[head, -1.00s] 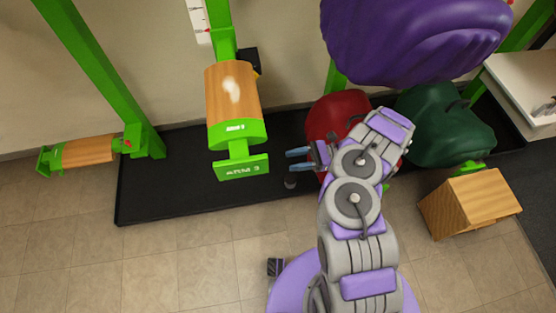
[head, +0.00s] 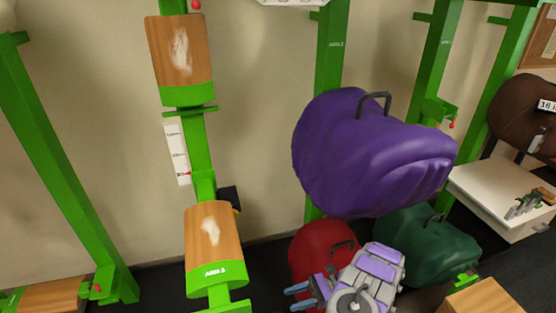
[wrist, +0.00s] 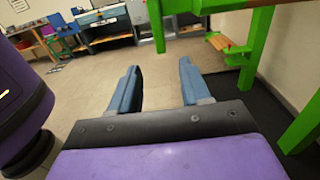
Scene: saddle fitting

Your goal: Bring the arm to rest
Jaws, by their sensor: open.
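My gripper (head: 302,296) is at the bottom of the head view, its two blue-grey fingers pointing left, in front of the red saddle cover. The wrist view shows the same fingers (wrist: 155,88) spread apart with nothing between them, so it is open and empty. Beyond the fingers is bare tiled floor. The arm is folded low in the head view, with its lower links cut off by the bottom edge.
A purple covered saddle (head: 370,155) hangs above my arm. A red one (head: 318,250) and a green one (head: 425,245) sit close behind it. Wooden-topped racks (head: 212,240) on green posts stand left. A white shelf (head: 490,195) is at the right.

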